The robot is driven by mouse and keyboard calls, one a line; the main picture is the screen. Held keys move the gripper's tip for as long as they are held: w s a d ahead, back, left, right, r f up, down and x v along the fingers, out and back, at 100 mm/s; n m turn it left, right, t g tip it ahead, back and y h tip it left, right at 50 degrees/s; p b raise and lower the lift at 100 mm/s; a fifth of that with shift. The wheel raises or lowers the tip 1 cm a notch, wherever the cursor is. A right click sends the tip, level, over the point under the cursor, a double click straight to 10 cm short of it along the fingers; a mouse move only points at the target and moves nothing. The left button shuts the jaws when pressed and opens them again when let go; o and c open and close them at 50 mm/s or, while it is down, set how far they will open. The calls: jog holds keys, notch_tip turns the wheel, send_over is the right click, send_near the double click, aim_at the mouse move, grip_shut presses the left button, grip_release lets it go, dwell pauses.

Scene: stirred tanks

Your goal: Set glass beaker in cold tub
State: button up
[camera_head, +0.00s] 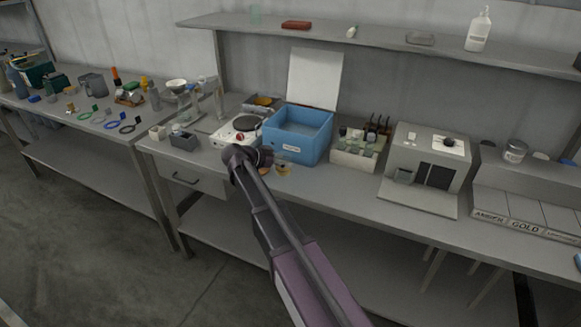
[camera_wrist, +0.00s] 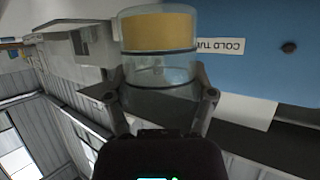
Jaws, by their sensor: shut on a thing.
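The glass beaker (camera_wrist: 160,72) has yellow contents and sits between the two fingers of my gripper (camera_wrist: 163,103), which is shut on it. In the head view the beaker (camera_head: 282,170) is small and partly hidden by my wrist, at the bench's front edge. The cold tub (camera_head: 311,148) is an open blue box with a white label, just behind and to the right of the beaker. The tub's blue wall (camera_wrist: 272,75) and its upside-down label show beside the beaker in the wrist view. The beaker is outside the tub.
A white hot plate (camera_head: 228,136) stands left of the tub. A rack with bottles (camera_head: 352,158) stands close on its right. A white panel (camera_head: 314,78) stands upright behind the tub, below a wall shelf (camera_head: 375,36). A grey box (camera_head: 184,140) is further left.

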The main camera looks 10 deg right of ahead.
jog(key=shift+w+d, duration=0.1)
jog(key=shift+d, duration=0.15)
jog(key=shift+w+d, duration=0.2)
jog(key=shift+d, duration=0.15)
jog(key=shift+w+d+f, duration=0.1)
jog(key=shift+w+d, duration=0.15)
jog(key=shift+d, duration=0.25)
jog(key=shift+w+d+f, duration=0.1)
jog(key=shift+w+d, duration=0.1)
jog(key=shift+d, duration=0.3)
jog(key=shift+a+f+b, duration=0.1)
jog(key=shift+f+b, duration=0.5)
jog(key=shift+b, duration=0.2)
jog(key=shift+a+f+b, duration=0.1)
jog(key=shift+f+b, duration=0.8)
jog(key=shift+f, duration=0.15)
jog(key=o, duration=1.1)
jog(key=shift+s, duration=0.1)
